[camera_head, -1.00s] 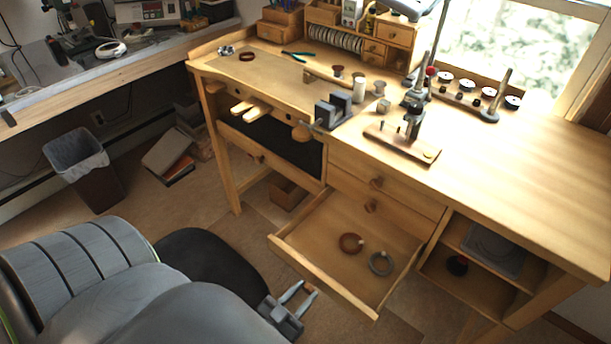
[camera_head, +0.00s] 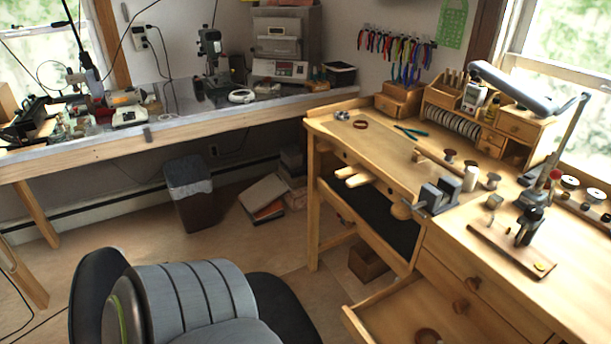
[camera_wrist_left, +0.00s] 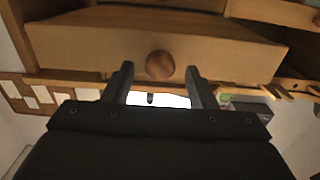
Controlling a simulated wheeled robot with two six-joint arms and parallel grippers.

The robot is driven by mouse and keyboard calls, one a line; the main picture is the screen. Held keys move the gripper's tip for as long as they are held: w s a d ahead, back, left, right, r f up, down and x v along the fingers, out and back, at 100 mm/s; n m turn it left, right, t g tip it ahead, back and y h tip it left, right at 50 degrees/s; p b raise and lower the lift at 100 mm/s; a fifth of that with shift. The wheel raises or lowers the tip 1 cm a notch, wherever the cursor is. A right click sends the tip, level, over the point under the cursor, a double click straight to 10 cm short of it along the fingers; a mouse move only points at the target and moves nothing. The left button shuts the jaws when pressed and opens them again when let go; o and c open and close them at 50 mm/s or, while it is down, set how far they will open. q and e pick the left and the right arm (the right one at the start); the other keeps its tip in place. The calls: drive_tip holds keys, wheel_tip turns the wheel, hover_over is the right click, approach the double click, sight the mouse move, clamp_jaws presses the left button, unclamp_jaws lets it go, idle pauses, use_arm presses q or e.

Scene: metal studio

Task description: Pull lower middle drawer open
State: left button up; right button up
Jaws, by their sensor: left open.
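The pulled-out drawer (camera_head: 385,315) of the wooden bench stands open at the lower right of the head view, its front cut off by the picture edge. A brown round piece (camera_head: 428,336) lies inside it. Above it are closed drawer fronts with round knobs (camera_head: 473,284). In the left wrist view, my left gripper (camera_wrist_left: 160,72) is open. Its two fingers stand on either side of a round wooden knob (camera_wrist_left: 160,65) on a drawer front (camera_wrist_left: 90,45), with gaps on both sides. Which drawer this is cannot be told from this view. My right gripper is not in view.
A grey chair (camera_head: 190,300) stands in front of the bench, left of the open drawer. A small wooden box (camera_head: 367,264) sits under the bench. A bin (camera_head: 190,195) stands by the wall. Floor between chair and bench is partly clear.

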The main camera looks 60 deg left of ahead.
use_arm(q)
drive_tip(key=s+b, duration=0.2)
drive_tip(key=s, duration=1.4)
drive_tip(key=shift+s+a+b, duration=0.25)
drive_tip(key=shift+s+b, duration=0.05)
drive_tip(key=shift+s, duration=0.05)
